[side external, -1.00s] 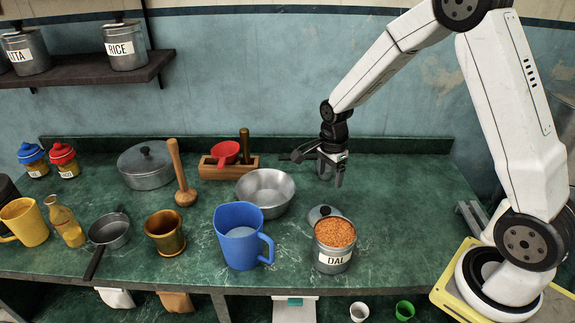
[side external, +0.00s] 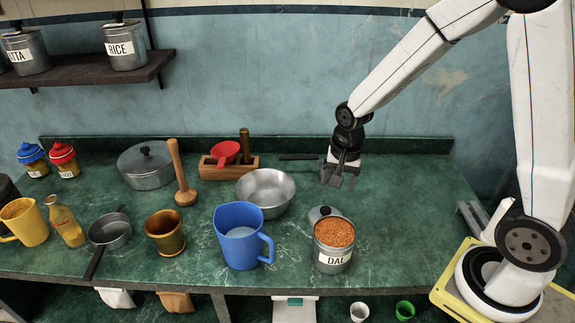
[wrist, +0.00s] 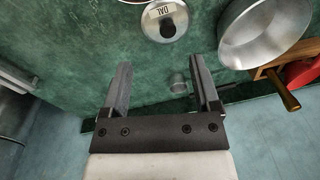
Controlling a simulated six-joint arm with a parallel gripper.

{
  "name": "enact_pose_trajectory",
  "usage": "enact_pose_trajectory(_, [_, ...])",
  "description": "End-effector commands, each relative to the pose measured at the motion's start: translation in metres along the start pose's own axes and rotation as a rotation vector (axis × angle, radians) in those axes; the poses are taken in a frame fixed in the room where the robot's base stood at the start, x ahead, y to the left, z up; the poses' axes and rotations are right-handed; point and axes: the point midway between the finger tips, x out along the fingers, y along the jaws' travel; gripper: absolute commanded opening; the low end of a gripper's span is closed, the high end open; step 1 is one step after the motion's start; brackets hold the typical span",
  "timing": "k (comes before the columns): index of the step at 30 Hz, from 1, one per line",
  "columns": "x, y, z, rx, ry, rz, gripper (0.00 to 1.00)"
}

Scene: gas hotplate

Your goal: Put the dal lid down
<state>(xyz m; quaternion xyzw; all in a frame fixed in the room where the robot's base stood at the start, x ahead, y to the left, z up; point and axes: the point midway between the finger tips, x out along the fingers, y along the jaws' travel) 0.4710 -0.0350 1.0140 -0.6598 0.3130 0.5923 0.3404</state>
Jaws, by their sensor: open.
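The dal lid (side external: 322,213) is a round grey metal lid with a dark knob, lying on the green counter just behind the dal tin and partly hidden by it. In the wrist view the lid (wrist: 166,22) lies knob up, with a DAL label on it. The open dal tin (side external: 334,246) is full of orange-brown dal. My gripper (side external: 337,182) is above the counter, behind the lid and apart from it. In the wrist view my gripper (wrist: 160,66) has its two fingers spread, with nothing held between them.
A steel bowl (side external: 265,188) is left of the lid. A blue jug (side external: 236,236) stands left of the tin. A wooden rack (side external: 232,168) with a red scoop is behind the bowl. The counter right of the tin (side external: 415,220) is clear.

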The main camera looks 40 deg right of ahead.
Motion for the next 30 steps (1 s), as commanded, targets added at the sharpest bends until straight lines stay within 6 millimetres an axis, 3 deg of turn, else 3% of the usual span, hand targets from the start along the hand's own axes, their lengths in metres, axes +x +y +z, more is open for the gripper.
enact_pose_trajectory(9, [-0.02,0.023,0.043,-0.546,0.057,-0.051,0.79])
enact_pose_trajectory(15, [-0.026,0.036,0.063,-0.822,0.095,-0.067,0.79])
enact_pose_trajectory(21, [-0.028,0.043,0.072,-0.949,0.113,-0.071,0.79])
enact_pose_trajectory(30, [-0.028,0.043,0.072,-0.962,0.114,-0.071,0.79])
